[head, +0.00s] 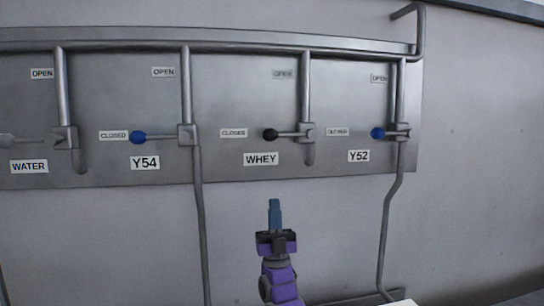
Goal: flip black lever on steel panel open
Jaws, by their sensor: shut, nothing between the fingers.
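The black lever (271,134) is on the pipe above the WHEY label (261,159) on the steel panel (235,85). It lies horizontal, with its black knob to the left, beside a CLOSED label (233,133). A faint OPEN label (283,74) sits higher up, left of the same pipe. My gripper (274,203) is shut and empty. In the picture it is below the panel, under the black lever and the WHEY label, and apart from them.
Blue-knobbed levers stand to the left at Y54 (138,137) and right at Y52 (377,133), both horizontal. A grey lever (8,139) is above WATER at the far left. Vertical pipes (203,230) run down on both sides of my gripper. The wall right of the panel is bare.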

